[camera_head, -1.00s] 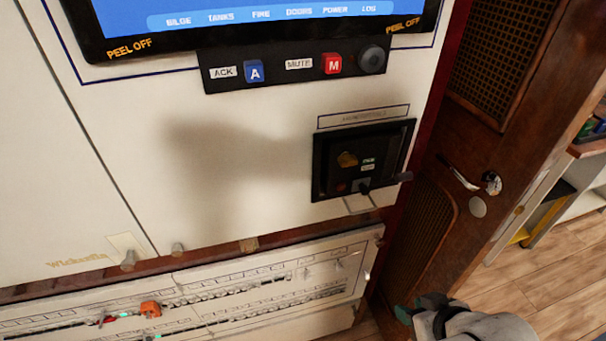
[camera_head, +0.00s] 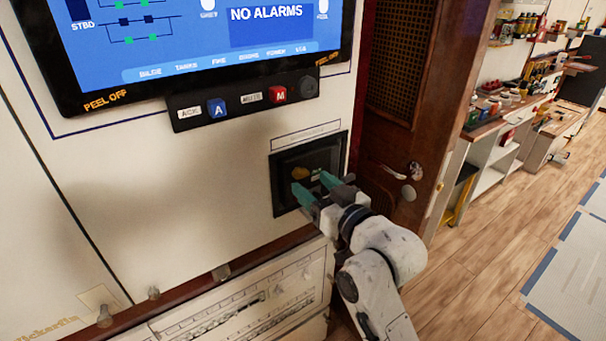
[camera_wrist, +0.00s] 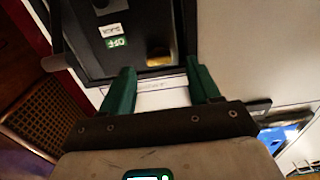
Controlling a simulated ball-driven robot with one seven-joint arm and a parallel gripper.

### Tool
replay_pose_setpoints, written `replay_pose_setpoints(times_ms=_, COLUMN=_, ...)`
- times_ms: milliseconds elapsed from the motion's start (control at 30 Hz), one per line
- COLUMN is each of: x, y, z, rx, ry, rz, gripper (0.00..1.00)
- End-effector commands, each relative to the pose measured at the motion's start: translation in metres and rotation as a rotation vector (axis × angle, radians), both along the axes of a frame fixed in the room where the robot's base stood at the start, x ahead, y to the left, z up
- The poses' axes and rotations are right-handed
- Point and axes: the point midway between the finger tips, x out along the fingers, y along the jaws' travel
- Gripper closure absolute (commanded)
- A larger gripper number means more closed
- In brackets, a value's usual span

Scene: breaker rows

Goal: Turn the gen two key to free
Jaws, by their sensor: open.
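A dark panel in a black frame (camera_head: 283,203) is set into the white cabinet front, under a label plate too small to read. A brass-yellow knob (camera_head: 299,173) sits in it, perhaps the key; I cannot read which one it is. The wrist view shows the knob (camera_wrist: 158,57) near a green label reading OFF (camera_wrist: 115,42) and a white label (camera_wrist: 110,30). My gripper (camera_head: 311,183) is in front of the panel, its teal fingers open and empty. In the wrist view the fingertips (camera_wrist: 160,67) lie on either side of the knob, apparently short of it. My fingers hide the panel's lower part.
Above is a screen (camera_head: 200,45) reading NO ALARMS, with a button strip (camera_head: 245,100) below it. A dark handle (camera_wrist: 56,62) sticks out at the panel's side. A breaker board (camera_head: 240,300) lies below. A wooden door (camera_head: 400,110) stands at right, with open floor beyond.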

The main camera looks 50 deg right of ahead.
Motion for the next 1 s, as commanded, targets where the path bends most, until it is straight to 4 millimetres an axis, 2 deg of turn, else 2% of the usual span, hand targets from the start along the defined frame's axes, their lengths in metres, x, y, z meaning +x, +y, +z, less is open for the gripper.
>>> replay_pose_setpoints(times_ms=100, x=0.019, y=-0.005, z=0.002, rx=0.0, ry=-0.001, rz=0.0, gripper=0.38)
replay_pose_setpoints(times_ms=233, x=0.032, y=-0.009, z=0.001, rx=0.0, ry=-0.001, rz=0.0, gripper=0.38)
replay_pose_setpoints(times_ms=633, x=0.039, y=-0.011, z=0.0, rx=0.0, ry=0.001, rz=0.0, gripper=0.38)
replay_pose_setpoints(times_ms=1000, x=0.038, y=-0.011, z=0.0, rx=0.0, ry=0.001, rz=0.0, gripper=0.73)
